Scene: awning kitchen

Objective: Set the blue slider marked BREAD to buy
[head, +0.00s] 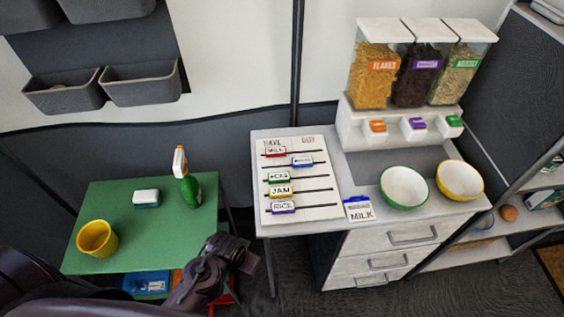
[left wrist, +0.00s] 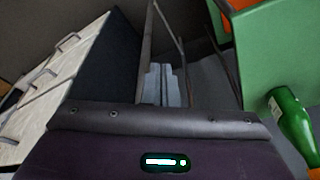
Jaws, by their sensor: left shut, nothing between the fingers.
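The white board (head: 325,210) lies on the white counter, with HAVE at its upper left and a red word at its upper right, likely BUY. The blue slider (head: 302,161) is on the second rail, right of the other sliders, around mid-rail; its lettering is too small to read. My left gripper (left wrist: 162,70) is shut and empty in the left wrist view, pointing down toward the floor gap between the drawers and green table. In the head view my left arm reaches in from lower left, below and left of the board. My right gripper is not in view.
Red (head: 276,152), green (head: 279,177), yellow (head: 280,191) and purple (head: 283,207) sliders sit at the left of their rails.

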